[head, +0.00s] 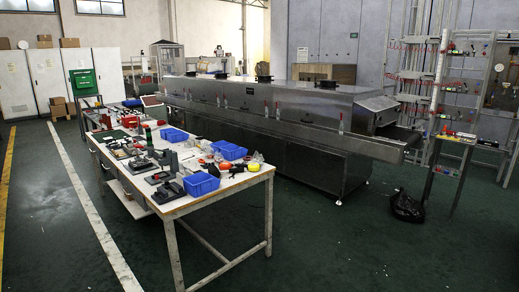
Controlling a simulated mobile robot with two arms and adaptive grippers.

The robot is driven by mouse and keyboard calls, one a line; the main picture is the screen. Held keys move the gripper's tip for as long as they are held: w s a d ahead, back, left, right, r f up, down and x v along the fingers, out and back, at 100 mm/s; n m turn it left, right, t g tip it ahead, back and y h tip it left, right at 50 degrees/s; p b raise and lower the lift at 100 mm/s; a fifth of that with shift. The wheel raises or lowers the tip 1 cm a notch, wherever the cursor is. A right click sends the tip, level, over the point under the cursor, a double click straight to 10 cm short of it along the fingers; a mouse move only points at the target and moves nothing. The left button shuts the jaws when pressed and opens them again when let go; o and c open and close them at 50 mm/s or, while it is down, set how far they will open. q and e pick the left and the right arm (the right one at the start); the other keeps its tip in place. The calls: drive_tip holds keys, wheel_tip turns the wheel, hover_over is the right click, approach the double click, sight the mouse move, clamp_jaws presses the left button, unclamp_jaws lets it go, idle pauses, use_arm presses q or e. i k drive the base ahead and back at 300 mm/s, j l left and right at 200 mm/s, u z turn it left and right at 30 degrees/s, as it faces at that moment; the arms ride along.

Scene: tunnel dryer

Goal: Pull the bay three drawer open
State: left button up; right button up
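No drawer that I can make out as the bay three drawer shows in the head view. The long stainless steel tunnel dryer (300,100) runs from the back left to the right, with a flat front and lower panels in shadow. Any drawer fronts or handles on it are too small or dark to tell. Neither of my grippers is in view.
A long white workbench (225,184) with blue bins (201,184) and tools stands in front of the dryer. A black bag (406,207) lies on the floor beside a small stand (452,138) at right. The green floor at left and front is clear.

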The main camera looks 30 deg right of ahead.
sight(271, 147)
drive_tip(key=i+l+z, duration=0.3)
drive_tip(key=i, duration=0.15)
drive_tip(key=i+l+z, duration=0.1)
drive_tip(key=i+z, duration=0.25)
drive_tip(key=i+l+z, duration=0.25)
drive_tip(key=i+z, duration=0.55)
drive_tip(key=i, duration=0.25)
drive_tip(key=i+j+z, duration=0.1)
drive_tip(key=i+z, duration=0.25)
drive_tip(key=i, duration=0.2)
drive_tip(key=i+j+z, duration=0.2)
drive_tip(key=i+z, duration=0.2)
drive_tip(key=i+u, duration=0.1)
drive_tip(key=i, duration=0.4)
drive_tip(key=i+l+u, duration=0.1)
drive_tip(key=i, duration=0.4)
drive_tip(key=i+l+u, duration=0.1)
drive_tip(key=i, duration=0.35)
drive_tip(key=i+l+u, duration=0.1)
drive_tip(key=i, duration=0.4)
drive_tip(key=i+j+u, duration=0.25)
drive_tip(key=i+u, duration=0.2)
drive_tip(key=i+j+u, duration=0.1)
drive_tip(key=i+u, duration=0.4)
drive_tip(key=i+l+u, duration=0.15)
drive_tip(key=i+u, duration=0.3)
drive_tip(key=i+l+u, duration=0.3)
drive_tip(key=i+u, duration=0.2)
